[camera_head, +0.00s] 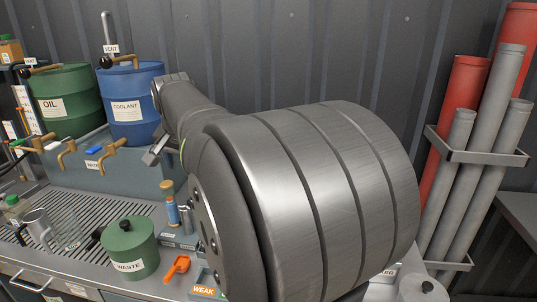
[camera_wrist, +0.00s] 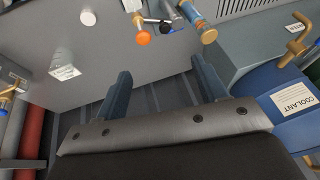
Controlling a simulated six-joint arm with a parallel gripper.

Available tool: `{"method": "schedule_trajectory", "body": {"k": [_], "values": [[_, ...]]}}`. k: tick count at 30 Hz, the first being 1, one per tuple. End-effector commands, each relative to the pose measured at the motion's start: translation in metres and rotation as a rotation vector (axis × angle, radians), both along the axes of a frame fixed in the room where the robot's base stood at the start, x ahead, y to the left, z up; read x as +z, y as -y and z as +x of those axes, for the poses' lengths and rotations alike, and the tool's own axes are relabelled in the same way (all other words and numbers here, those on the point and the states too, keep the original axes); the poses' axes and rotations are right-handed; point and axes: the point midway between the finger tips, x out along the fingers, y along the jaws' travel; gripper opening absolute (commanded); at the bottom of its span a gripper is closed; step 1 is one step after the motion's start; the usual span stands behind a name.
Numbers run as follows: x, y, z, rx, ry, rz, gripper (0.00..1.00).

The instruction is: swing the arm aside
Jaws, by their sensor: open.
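My arm fills the middle and right of the head view as a large grey metal cylinder. In the wrist view my gripper (camera_wrist: 163,82) is open, its two blue-grey fingers apart with nothing between them but the grey surface and dark wall beyond. In the head view only a small part of the gripper's end shows, beside the blue coolant drum (camera_head: 133,88); the rest is hidden. The drum also shows at the right of the wrist view (camera_wrist: 292,98), close to the right finger.
A green oil drum (camera_head: 67,100) stands left of the coolant drum. A green waste pot (camera_head: 129,250), an orange scoop (camera_head: 176,268) and a blue-and-brass cylinder (camera_head: 172,206) are on the bench. Red and grey pipes (camera_head: 466,90) stand in a rack at right. My arm hides much of the bench.

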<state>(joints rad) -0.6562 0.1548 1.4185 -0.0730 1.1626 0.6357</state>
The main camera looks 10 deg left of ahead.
Motion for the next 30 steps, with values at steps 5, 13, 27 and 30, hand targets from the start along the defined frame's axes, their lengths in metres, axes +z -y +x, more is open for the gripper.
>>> {"method": "schedule_trajectory", "body": {"k": [5,13,27,30], "values": [[-0.016,0.003,0.006,0.02,-0.062,-0.007,0.29],[-0.081,0.015,0.032,0.155,-0.357,0.06,0.0],[-0.147,0.046,0.08,0.432,-0.637,0.488,0.0],[-0.155,0.055,0.092,0.478,-0.641,0.596,0.0]]}}
